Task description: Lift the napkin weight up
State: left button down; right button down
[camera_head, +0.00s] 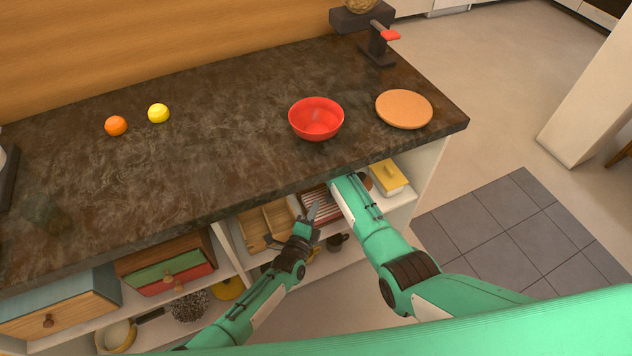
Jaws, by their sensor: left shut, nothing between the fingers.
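My left gripper (314,212) is in front of the open shelf under the counter, with its dark fingers pointing up and inward. It is shut and holds nothing. A red-and-white striped stack (317,198), perhaps napkins, lies on the shelf just behind it, partly covered by my arms. I cannot make out a napkin weight. My right arm reaches up to the shelf right of the left gripper, and its gripper is hidden beneath the counter edge.
The dark countertop (230,130) overhangs the shelf. It carries a red bowl (316,119), a round board (404,109), an orange (116,126) and a lemon (158,113). A wooden tray (262,226) and a yellow-lidded dish (387,178) flank the striped stack on the shelf.

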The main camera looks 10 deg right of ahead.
jog(key=shift+s+f, duration=0.1)
jog(key=shift+f, duration=0.1)
pick_arm(q)
jog(key=w+d, duration=0.1)
jog(key=w, duration=0.9)
jog(key=shift+d, duration=0.4)
jog(key=shift+r, duration=0.15)
